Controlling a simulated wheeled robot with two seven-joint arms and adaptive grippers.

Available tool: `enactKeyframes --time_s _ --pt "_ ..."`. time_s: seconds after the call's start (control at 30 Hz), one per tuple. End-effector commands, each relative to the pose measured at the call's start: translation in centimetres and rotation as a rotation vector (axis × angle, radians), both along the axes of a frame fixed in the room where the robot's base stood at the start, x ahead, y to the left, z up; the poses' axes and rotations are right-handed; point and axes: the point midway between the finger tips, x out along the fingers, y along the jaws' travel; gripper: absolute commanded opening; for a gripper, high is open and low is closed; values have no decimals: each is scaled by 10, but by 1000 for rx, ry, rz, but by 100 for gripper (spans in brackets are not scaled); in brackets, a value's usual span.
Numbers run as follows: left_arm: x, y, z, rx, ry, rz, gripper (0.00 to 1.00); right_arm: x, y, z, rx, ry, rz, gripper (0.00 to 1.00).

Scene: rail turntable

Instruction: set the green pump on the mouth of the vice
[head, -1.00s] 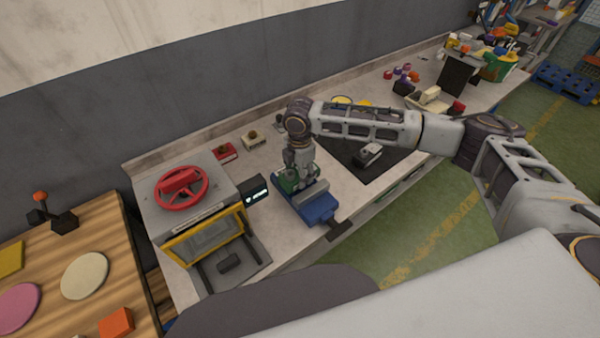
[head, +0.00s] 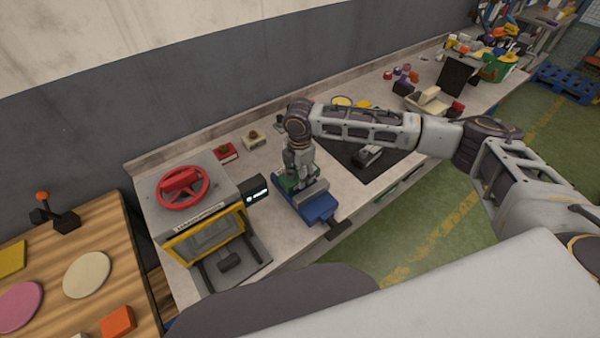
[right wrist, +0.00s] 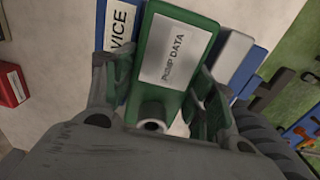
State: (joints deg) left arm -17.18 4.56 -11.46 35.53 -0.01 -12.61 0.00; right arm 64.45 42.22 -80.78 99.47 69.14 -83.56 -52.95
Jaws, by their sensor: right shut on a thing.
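The green pump (right wrist: 172,50), with a white "PUMP DATA" label, is between the fingers of my right gripper (right wrist: 165,95) in the right wrist view. My right gripper (head: 297,184) is shut on it and points down at the vice. The vice (head: 317,208) is blue with a grey jaw and stands on the bench; its "VICE" label (right wrist: 121,25) shows beside the pump. In the head view the pump (head: 288,180) is partly hidden by the gripper, over the back part of the vice. I cannot tell whether it touches the jaws. My left gripper is out of view.
A grey machine with a red handwheel (head: 182,187) and yellow frame stands left of the vice. A red block (head: 225,152) and a cream block (head: 254,140) lie behind. A black mat (head: 388,166) lies to the right. A wooden table (head: 60,270) is at far left.

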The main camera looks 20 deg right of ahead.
Motion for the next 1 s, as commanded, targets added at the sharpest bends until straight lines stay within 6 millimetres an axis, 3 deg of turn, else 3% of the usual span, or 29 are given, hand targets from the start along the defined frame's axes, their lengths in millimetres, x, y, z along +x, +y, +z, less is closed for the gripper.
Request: enactKeyframes --time_s 0.03,0.4,0.43,0.63,1.0 --pt "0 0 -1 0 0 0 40 -13 -1 -23 -10 38 5 0" --pt "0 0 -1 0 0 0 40 -14 -1 -24 -11 39 6 0" --pt "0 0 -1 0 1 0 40 -14 -1 -24 -11 39 6 58" --pt "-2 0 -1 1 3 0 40 -15 -1 -23 -12 40 7 83" --pt "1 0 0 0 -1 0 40 -15 -2 -21 -13 40 8 83"
